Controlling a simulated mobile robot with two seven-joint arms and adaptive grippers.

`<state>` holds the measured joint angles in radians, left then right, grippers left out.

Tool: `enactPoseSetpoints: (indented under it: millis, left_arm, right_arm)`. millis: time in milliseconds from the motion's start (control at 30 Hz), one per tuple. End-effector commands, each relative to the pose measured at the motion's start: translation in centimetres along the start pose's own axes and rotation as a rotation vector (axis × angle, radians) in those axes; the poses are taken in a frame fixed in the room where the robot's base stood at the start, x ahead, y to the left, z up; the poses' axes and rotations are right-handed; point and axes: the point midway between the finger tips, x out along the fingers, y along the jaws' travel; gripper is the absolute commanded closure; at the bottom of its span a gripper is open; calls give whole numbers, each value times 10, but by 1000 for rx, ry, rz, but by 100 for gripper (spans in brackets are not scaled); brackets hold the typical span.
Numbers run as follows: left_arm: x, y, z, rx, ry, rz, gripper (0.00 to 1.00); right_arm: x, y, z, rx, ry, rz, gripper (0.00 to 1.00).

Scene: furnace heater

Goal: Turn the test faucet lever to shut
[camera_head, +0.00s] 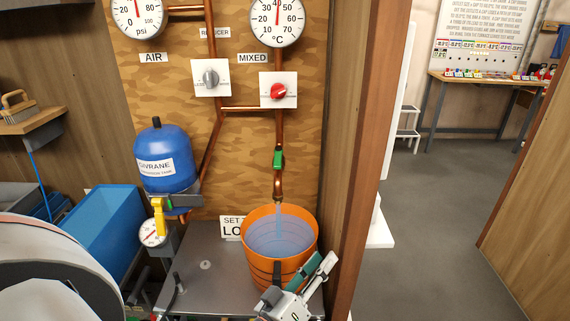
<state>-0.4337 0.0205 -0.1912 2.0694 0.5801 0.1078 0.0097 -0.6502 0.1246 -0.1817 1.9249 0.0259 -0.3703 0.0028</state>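The test faucet lever (278,159) is a small green handle on the copper pipe below the red mixed-water knob. It lies upright along the pipe. Water runs from the spout (278,190) below it into an orange bucket (256,262).
A blue tank (164,158) with a yellow-handled valve (158,217) stands left of the bucket. A grey knob (210,78) and a red knob (278,91) are on the panel above. A wooden partition edge (362,150) bounds the right side. Open floor lies beyond.

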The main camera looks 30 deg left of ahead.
Motion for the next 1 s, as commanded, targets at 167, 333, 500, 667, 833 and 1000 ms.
enactPoseSetpoints:
  millis: [167, 333, 500, 667, 833, 1000]
  left_arm:
    - [29, 34, -145, -608, 455, 117, 69]
    - [22, 16, -226, -1232, 758, 193, 69]
    - [27, -3, -236, -1805, 882, 200, 69]
    - [40, -1, -222, -2140, 876, 162, 69]
    - [47, 3, -215, -2267, 857, 136, 69]
    - [62, -6, -221, -2269, 855, 135, 69]
  right_arm:
    - [9, -3, 5, -6, 16, -6, 60]
    - [13, -17, 13, 4, 19, -23, 60]
    - [18, -21, 20, 1, 21, -30, 60]
    - [21, -20, 19, -1, 29, -29, 60]
    - [21, -19, 14, -3, 40, -28, 60]
    - [19, -18, 10, -4, 42, -27, 60]
